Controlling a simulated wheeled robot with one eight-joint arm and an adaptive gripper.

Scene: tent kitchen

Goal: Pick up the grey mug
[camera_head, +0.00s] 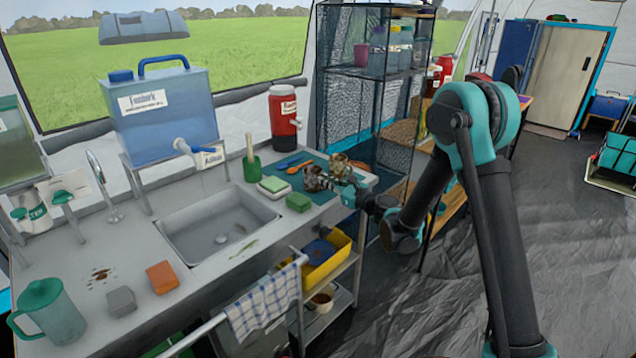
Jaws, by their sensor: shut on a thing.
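A dirty, brown-stained grey mug (314,178) is at the right end of the counter, at the teal mat. My gripper (328,181) reaches in from the right and is shut on this mug. The fingers and the mug are small here, and the exact grip on it is hard to make out. I cannot tell whether the mug touches the mat or is slightly above it. A second stained, brownish vessel (339,164) is just behind my gripper, partly hidden by it.
The teal mat (318,197) also bears an orange utensil (301,166) and a blue one. A red drink dispenser (284,118) stands behind. A black mesh shelf (345,100) rises close behind the counter's right end.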

